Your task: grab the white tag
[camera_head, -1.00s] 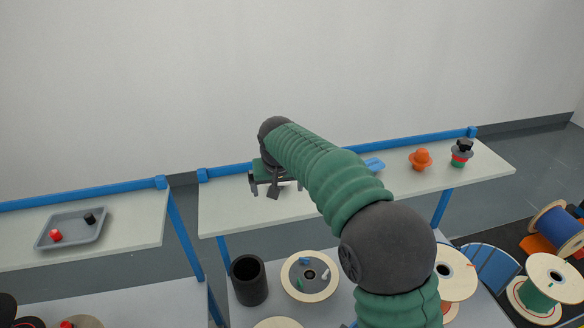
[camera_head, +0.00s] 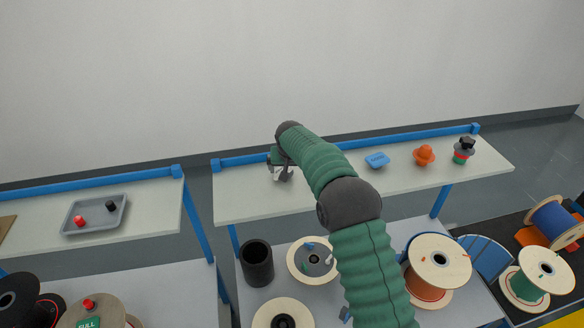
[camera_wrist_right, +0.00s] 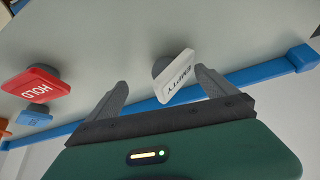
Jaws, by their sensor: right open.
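A white tag (camera_wrist_right: 177,76) with the word EMPTY stands on a dark round base on the pale table, in the right wrist view. My right gripper (camera_wrist_right: 160,82) is open, and the tag shows between its two fingertips, nearer the right-hand finger. I cannot tell how far ahead of the fingers it is. In the head view my right gripper (camera_head: 281,174) is over the left part of the back table (camera_head: 240,205); I cannot make out the white tag there. My left gripper is not in view.
A red HOLD tag (camera_wrist_right: 38,87) and a small blue tag (camera_wrist_right: 35,115) stand to the left in the wrist view. A blue rail (camera_head: 410,143) runs along the table's back edge. A blue dish (camera_head: 377,160) and an orange object (camera_head: 424,155) lie farther right.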

